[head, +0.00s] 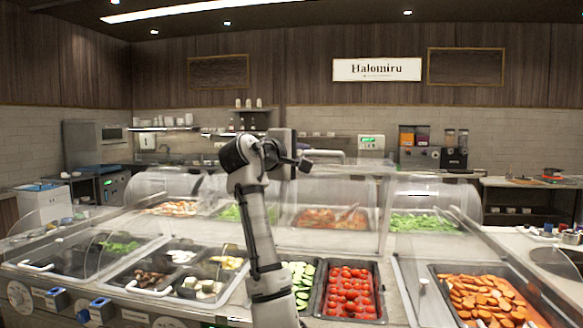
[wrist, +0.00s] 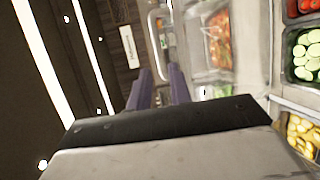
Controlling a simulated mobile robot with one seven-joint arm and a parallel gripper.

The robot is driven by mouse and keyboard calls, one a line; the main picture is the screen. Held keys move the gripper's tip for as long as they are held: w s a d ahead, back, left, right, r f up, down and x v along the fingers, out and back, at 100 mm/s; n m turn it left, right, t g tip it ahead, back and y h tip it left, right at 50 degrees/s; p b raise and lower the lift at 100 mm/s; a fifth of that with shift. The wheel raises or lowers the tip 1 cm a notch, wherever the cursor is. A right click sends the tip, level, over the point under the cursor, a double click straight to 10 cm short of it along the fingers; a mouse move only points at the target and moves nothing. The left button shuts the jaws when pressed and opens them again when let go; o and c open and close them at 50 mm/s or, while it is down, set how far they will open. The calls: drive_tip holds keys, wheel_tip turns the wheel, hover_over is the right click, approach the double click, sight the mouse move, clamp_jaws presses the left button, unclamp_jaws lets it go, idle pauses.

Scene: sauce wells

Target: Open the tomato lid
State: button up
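A dark tray of red cherry tomatoes (head: 349,291) sits in the front counter, just right of my arm's lower part. The tomatoes look uncovered from here; I cannot make out a separate clear lid or its handle over them. My gripper (head: 304,163) is raised well above the counter, up and to the left of the tomatoes, touching nothing. A red tray (wrist: 306,8), probably the tomatoes, shows only partly at that view's top right corner.
Cucumber slices (head: 299,283) lie left of the tomatoes, partly behind my arm. Carrot slices (head: 489,300) are at right. Clear curved covers (head: 425,190) stand over the back row. Covered wells with white handles (head: 150,288) are at left. A wall sign (wrist: 129,47) shows in the wrist view.

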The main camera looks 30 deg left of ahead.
drive_tip(key=shift+s+a+r+b, duration=0.15)
drive_tip(key=shift+s+b, duration=0.15)
drive_tip(key=shift+s, duration=0.9)
drive_tip(key=shift+s+a+r+b, duration=0.1)
drive_tip(key=shift+s+b, duration=0.15)
drive_tip(key=shift+s, duration=0.9)
